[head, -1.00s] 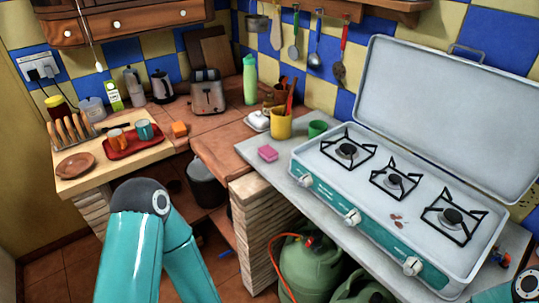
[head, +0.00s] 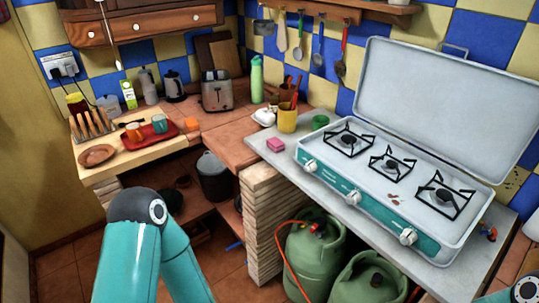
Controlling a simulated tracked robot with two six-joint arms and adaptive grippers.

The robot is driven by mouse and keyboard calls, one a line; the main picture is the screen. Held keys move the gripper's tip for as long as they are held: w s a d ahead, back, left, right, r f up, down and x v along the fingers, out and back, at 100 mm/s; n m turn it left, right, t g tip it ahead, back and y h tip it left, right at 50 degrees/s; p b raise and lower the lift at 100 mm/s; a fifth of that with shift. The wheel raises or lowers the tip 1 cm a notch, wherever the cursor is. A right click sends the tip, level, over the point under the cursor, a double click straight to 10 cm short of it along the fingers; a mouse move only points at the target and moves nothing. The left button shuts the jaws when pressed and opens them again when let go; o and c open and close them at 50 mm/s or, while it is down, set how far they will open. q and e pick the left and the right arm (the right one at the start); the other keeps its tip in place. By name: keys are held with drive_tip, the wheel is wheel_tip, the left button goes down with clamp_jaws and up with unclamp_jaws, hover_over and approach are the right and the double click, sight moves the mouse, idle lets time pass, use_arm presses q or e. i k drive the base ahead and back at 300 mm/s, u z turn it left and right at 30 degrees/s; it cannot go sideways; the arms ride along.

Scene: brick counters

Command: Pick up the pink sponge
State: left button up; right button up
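The pink sponge (head: 276,145) lies on the grey counter (head: 262,149), to the left of the gas stove and in front of the yellow mug. Nothing covers it. My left arm shows as teal links at the lower left, well below and in front of the sponge, but its gripper is outside the view. Only a bit of my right arm shows at the lower right corner, and its gripper is outside the view too.
The camp stove (head: 370,185) with its raised lid fills the right counter. A yellow mug (head: 287,118), a green cup (head: 320,122) and a white butter dish (head: 264,117) stand behind the sponge. Green gas bottles (head: 317,252) stand below the counter. A red tray (head: 148,138) is at the left.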

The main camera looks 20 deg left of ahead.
sight(275, 144)
drive_tip(key=z, duration=0.85)
drive_tip(key=k, duration=0.1)
drive_tip(key=u, duration=0.15)
drive_tip(key=i, duration=0.2)
drive_tip(key=z, duration=2.25)
drive_tip(key=k, duration=1.65)
drive_tip(key=z, duration=0.65)
drive_tip(key=i, duration=0.1)
drive_tip(key=u, duration=2.55)
drive_tip(key=i, duration=0.55)
drive_tip(key=u, duration=0.05)
